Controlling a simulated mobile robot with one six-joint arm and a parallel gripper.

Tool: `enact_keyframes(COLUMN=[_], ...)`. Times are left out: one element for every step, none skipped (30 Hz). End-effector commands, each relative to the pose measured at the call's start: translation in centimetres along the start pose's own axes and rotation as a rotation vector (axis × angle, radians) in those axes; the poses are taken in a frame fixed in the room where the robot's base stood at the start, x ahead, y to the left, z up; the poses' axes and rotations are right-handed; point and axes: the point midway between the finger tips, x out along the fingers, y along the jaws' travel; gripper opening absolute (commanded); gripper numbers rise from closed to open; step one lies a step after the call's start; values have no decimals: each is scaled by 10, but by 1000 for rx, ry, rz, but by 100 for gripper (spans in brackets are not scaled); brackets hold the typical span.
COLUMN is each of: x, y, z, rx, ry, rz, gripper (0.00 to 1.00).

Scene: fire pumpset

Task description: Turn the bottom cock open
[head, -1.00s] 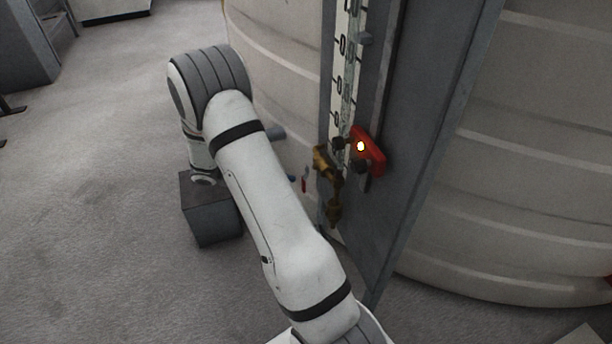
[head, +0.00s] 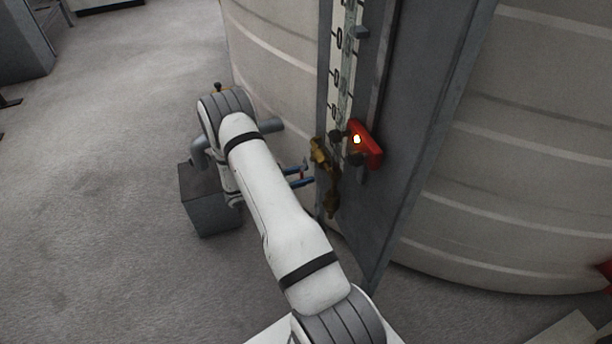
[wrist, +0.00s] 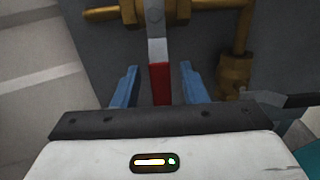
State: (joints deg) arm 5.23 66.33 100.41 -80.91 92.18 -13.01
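The bottom cock is a brass fitting (head: 320,155) low on the grey gauge panel; its brass body (wrist: 130,12) also shows at the top of the wrist view. Its lever has a grey metal neck and a red handle (wrist: 159,82) pointing toward me. My gripper (wrist: 159,70) is open, with one blue finger on each side of the red handle and visible gaps on both sides. In the head view my gripper (head: 306,173) is just left of the brass fitting, partly behind my arm.
A brass pipe (wrist: 236,70) runs down right of the lever, close to the right finger. A red block with a glowing light (head: 366,144) sits right of the cock. The large ribbed tank (head: 530,150) stands behind the panel. Carpet floor at left is largely clear.

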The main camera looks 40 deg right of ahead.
Motion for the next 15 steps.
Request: enact_keyframes(x=[7, 9, 12, 13, 14, 16, 16, 16, 16, 16, 16, 16, 16, 16, 16], y=[0, 0, 0, 0, 0, 0, 0, 0, 0, 0, 0, 0, 0, 0, 0], z=[-1, -1, 0, 0, 0, 0, 0, 0, 0, 0, 0, 0, 0, 0, 0], rx=[1, 1, 2, 2, 2, 2, 2, 2, 2, 2, 2, 2, 2, 2, 2], ry=[1, 1, 1, 1, 1, 1, 1, 1, 1, 1, 1, 1, 1, 1, 1], rz=[-2, -2, -2, -1, 0, 0, 0, 0, 1, 1, 1, 1, 1, 1, 1], gripper=[39, 39, 39, 39, 39, 39, 39, 39, 39, 39, 39, 39, 39, 37, 34])
